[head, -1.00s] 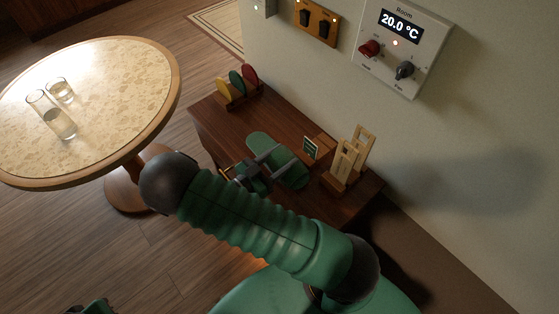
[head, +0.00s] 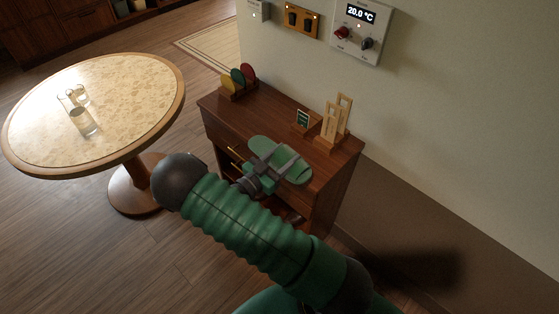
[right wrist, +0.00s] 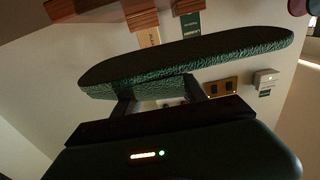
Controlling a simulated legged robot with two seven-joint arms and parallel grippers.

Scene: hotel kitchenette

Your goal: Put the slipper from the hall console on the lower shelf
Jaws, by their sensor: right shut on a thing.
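The green slipper (head: 290,163) is held in my right gripper (head: 268,166), over or just beyond the front edge of the hall console (head: 318,160). In the right wrist view the slipper (right wrist: 190,62) spans the picture, with the gripper's fingers (right wrist: 160,92) shut on it. It looks clear of the console top. The console is dark wood, with a drawer with a brass handle (head: 235,149) and an open space below. My right arm and the slipper hide much of this lower front, so the lower shelf is mostly hidden. My left gripper is out of view.
On the console stand a rack of coloured discs (head: 240,80), a small green sign (head: 302,118) and a light wooden stand (head: 335,122). A round table (head: 120,75) with glasses (head: 82,122) stands at the left. Wall controls (head: 362,30) are above. Floor between table and console is clear.

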